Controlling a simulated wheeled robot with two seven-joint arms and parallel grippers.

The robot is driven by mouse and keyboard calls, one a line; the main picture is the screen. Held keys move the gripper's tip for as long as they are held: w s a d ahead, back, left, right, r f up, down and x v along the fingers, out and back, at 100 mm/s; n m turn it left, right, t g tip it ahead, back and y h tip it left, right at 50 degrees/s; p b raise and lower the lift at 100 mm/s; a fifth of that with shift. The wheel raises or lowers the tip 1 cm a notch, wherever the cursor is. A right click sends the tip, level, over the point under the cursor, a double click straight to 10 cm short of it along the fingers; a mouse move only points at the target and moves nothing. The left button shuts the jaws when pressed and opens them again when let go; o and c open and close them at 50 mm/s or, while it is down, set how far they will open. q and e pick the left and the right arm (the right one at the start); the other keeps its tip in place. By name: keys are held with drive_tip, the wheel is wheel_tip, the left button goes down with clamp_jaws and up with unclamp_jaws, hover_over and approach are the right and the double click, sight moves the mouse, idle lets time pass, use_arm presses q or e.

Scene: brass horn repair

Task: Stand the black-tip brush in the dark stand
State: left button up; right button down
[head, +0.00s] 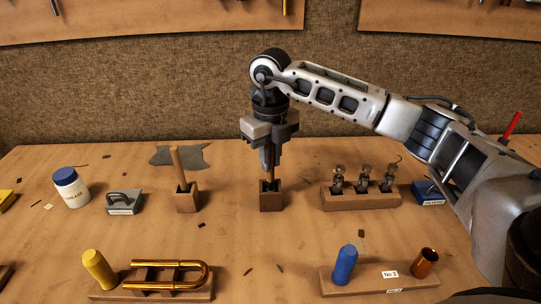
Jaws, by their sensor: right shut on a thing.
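The dark stand (271,201) is a small brown block with a slot in its top, near the middle of the bench. My right gripper (270,166) points straight down just above it and is shut on the brush. Only a short, thin piece of the brush shows between the fingers and the stand. Its lower end appears to be at or inside the slot; the depth and the black tip cannot be made out. My left gripper is not in view.
A lighter wooden stand (187,203) with an upright wooden handle is to the left. A block (360,200) with several metal valves is to the right. In front are a brass slide (180,274) on a rest and a board (375,281) with a blue cylinder.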

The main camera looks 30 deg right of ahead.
drive_tip(key=c, duration=1.8)
unclamp_jaws()
drive_tip(key=shift+f, duration=0.15)
drive_tip(key=o, duration=0.4)
wheel_tip(320, 180, up, 12)
drive_tip(key=shift+r, duration=0.25)
